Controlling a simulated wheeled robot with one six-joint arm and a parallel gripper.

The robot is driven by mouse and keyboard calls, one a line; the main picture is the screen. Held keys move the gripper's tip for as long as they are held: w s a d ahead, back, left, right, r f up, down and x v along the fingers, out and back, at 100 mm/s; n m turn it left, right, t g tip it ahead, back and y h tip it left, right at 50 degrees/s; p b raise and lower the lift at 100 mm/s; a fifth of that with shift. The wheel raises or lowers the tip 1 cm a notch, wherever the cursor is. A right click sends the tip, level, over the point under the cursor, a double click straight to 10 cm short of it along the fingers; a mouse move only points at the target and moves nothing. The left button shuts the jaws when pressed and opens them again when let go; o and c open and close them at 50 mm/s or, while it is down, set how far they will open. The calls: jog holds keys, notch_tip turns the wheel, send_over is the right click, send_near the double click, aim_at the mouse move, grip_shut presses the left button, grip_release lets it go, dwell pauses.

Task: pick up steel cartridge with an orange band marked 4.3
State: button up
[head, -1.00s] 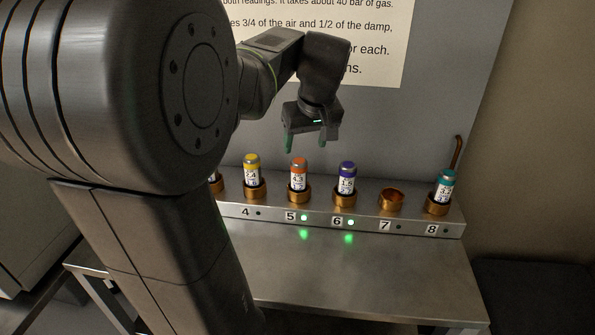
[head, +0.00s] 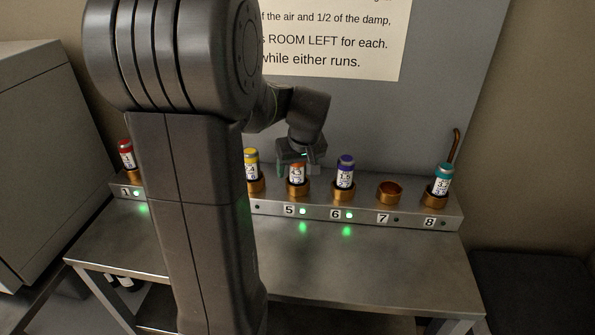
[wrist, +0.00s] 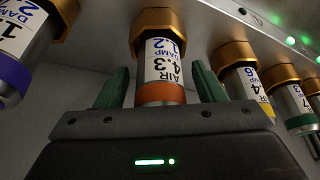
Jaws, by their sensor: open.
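The steel cartridge with an orange band (head: 297,172) stands upright in the brass socket at position 5 of the rack. In the wrist view its label (wrist: 165,62) reads AIR 4.3 and DAMP 1.2, upside down, with the orange band (wrist: 166,94) nearest my gripper. My gripper (wrist: 160,88) is open, with one green-padded finger on each side of the cartridge's banded end. A gap shows beside each finger. In the head view my gripper (head: 301,163) is low over position 5 and partly covers the cartridge's top.
A purple-banded cartridge (head: 345,172) stands at 6 and a yellow-banded one (head: 251,165) at 4, close on either side. Socket 7 (head: 390,192) is empty. A teal-banded cartridge (head: 442,180) stands at 8, a red-banded one (head: 126,155) at 1. A wall panel stands behind.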

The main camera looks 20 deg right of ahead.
jog(key=shift+c, duration=0.4)
jog(key=c, duration=1.1)
jog(key=shift+r, duration=0.1)
jog(key=shift+c, duration=0.2)
